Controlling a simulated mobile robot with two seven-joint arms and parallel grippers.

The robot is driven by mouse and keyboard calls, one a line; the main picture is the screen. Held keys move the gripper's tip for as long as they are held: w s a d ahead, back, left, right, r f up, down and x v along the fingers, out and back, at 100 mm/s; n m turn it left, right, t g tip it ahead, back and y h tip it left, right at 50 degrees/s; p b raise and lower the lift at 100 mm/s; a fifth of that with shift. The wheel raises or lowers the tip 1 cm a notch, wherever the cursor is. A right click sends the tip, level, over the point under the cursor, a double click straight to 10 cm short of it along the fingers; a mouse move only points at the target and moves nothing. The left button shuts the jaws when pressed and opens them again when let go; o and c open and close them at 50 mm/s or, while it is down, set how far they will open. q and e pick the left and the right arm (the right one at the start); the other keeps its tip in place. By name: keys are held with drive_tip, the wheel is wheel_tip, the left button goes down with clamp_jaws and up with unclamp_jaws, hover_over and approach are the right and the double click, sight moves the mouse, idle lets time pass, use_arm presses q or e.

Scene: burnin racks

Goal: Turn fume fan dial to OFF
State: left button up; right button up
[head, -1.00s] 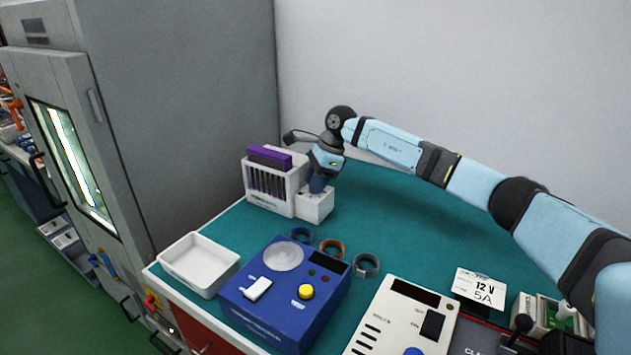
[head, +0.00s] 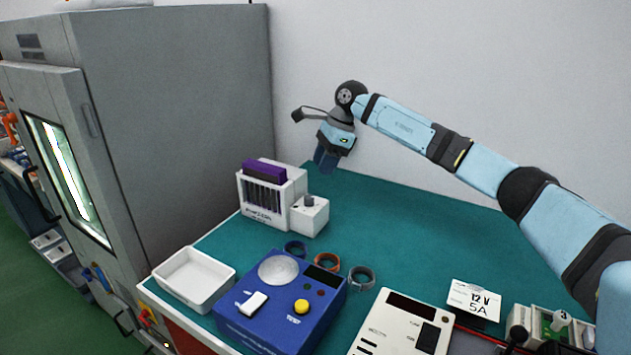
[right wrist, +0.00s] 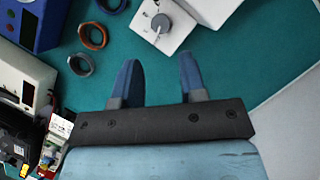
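The fume fan dial (head: 309,201) is a grey knob on top of a small white box (head: 309,218), which stands beside a white rack with purple tops. In the right wrist view the dial (right wrist: 160,23) shows a pointer mark toward the lower left of the picture; I cannot read its labels. My right gripper (head: 326,161) is above the box, apart from the dial. In the right wrist view my right gripper (right wrist: 158,75) has its two blue fingers spread with nothing between them. My left gripper is not in view.
The white rack (head: 256,215) stands against the box's left side. Blue, orange and grey rings (head: 327,262) lie in front, near a blue device (head: 268,305) and a white tray (head: 195,278). The teal bench (head: 400,240) is clear to the right of the box.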

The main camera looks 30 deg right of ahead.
drive_tip(key=shift+v, duration=2.2)
drive_tip(key=shift+f, duration=0.15)
